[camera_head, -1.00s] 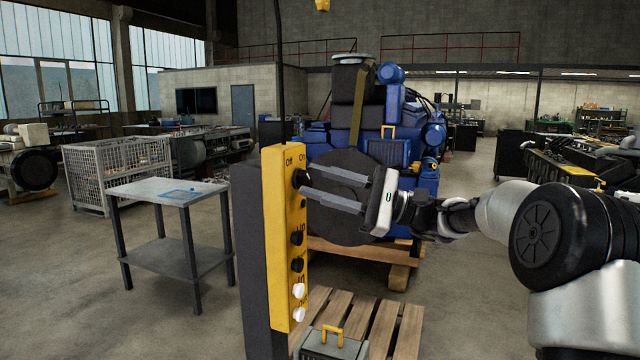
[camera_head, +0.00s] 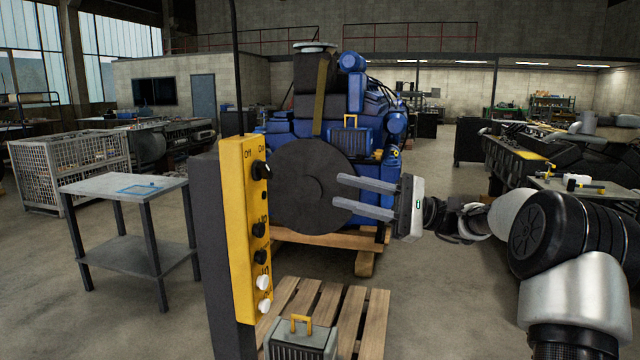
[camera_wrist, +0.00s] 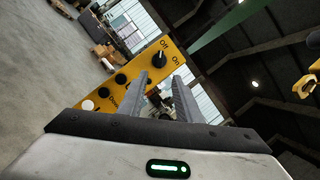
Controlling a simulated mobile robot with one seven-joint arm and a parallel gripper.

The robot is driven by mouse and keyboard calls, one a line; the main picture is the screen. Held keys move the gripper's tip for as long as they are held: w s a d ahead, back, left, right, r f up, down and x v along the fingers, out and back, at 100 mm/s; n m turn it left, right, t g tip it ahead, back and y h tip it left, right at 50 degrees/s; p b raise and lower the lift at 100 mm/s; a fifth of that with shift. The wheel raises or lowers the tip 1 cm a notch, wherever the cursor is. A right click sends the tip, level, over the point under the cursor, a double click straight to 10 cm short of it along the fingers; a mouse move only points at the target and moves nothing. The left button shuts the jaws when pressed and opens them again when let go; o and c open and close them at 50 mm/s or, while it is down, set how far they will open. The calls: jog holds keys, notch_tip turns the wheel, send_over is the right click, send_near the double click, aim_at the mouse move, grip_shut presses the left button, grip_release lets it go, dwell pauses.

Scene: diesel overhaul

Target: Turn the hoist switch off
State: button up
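The hoist switch is a black rotary knob (camera_head: 261,170) at the top of a yellow control box (camera_head: 240,260), between the labels Off and On. In the wrist view the knob (camera_wrist: 159,60) sits just beyond the fingertips, with Off above it and On to its right. Its small pointer seems to face the Off side there, but I cannot tell for sure. My gripper (camera_head: 337,191) is open and empty, to the right of the box and clear of the knob. Its two fingers (camera_wrist: 152,82) are apart and point towards the panel.
Black and white buttons (camera_head: 263,282) run down the box below the knob. A blue engine (camera_head: 375,170) stands on a pallet behind my gripper. A grey table (camera_head: 115,185) is at left. A grey case (camera_head: 300,340) sits on a front pallet.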

jog(key=shift+v, duration=1.5)
jog(key=s+a+r+n+h+p, duration=0.1)
jog(key=s+a+n+h+p, duration=0.45)
jog(key=s+a+h, duration=0.7)
jog(key=s+d+r+n+t+h+p, duration=0.15)
jog(key=s+n+t+h+p, duration=0.35)
jog(key=s, duration=0.7)
jog(key=s+d+f+h, duration=0.2)
jog(key=s+d, duration=0.1)
jog(key=d, duration=0.2)
jog(key=s+d+f+m+h+p, duration=0.1)
jog(key=s+d+f, duration=0.2)
jog(key=d, duration=0.2)
jog(key=shift+s+g+h, duration=0.25)
jog(key=shift+g+h, duration=0.1)
jog(key=shift+g, duration=0.05)
